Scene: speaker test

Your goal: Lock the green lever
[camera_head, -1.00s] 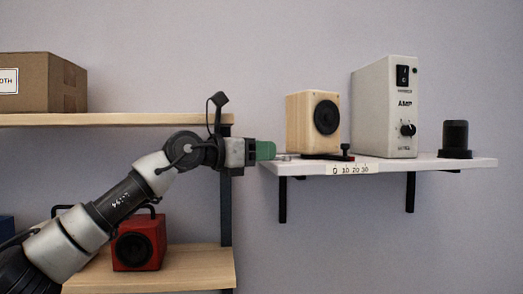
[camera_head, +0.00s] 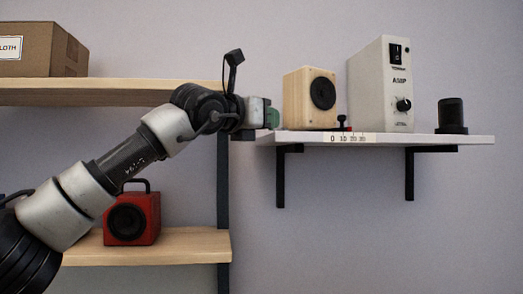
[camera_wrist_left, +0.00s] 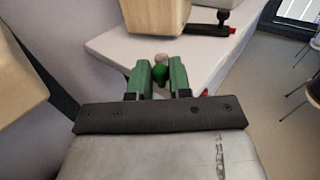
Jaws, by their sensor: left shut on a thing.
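A small pale round part sits just beyond the knob. In the head view, my left gripper (camera_head: 272,117) is at the left end of the white shelf (camera_head: 385,139), left of the wooden speaker (camera_head: 310,98). The lever is hidden there by the fingers. The lever's base is hidden in both views. My right gripper is not in view.
A grey AMP box (camera_head: 380,85) and a black cylinder (camera_head: 452,114) stand farther right on the shelf. A black bar with a red tip (camera_wrist_left: 232,30) lies by the speaker. Wooden shelves at left hold a cardboard box (camera_head: 38,50) and red speaker (camera_head: 132,218).

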